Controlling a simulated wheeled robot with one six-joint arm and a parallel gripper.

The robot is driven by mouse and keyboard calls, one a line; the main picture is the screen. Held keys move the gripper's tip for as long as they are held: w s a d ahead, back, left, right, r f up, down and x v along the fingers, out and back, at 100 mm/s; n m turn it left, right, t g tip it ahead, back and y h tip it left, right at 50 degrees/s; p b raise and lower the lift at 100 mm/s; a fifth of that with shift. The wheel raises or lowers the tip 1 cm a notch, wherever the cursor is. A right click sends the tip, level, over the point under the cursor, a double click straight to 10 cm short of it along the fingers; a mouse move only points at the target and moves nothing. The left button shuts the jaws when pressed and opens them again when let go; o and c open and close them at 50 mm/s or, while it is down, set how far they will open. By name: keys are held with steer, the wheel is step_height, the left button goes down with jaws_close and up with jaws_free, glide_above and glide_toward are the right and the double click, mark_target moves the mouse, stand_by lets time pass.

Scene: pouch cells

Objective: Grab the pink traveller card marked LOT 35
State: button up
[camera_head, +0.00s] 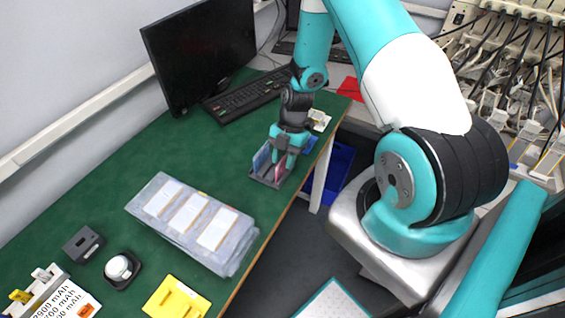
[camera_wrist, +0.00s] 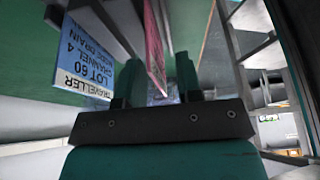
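The pink card (camera_head: 281,168) stands upright in a small grey rack (camera_head: 268,182) near the table's right edge. In the wrist view the pink card (camera_wrist: 154,45) shows nearly edge-on, and no lettering on it can be read. My gripper (camera_head: 284,158) is over the rack, pointing down. In the wrist view its two fingers (camera_wrist: 160,82) stand apart, with the pink card's edge between them and a gap on each side. A blue card (camera_wrist: 88,58) marked TRAVELLER, LOT 60, CHANNEL 4 stands to the left; it also shows in the head view (camera_head: 260,158).
A keyboard (camera_head: 245,97) and monitor (camera_head: 200,50) stand behind. A blue bin (camera_head: 338,170) is below the table edge. Green tabletop between tray and rack is clear.

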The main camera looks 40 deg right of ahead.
steer(key=shift+s+a+f, duration=0.1)
steer(key=shift+a+f, duration=0.15)
steer(key=shift+f, duration=0.4)
jaws_close()
steer(key=shift+r, duration=0.1)
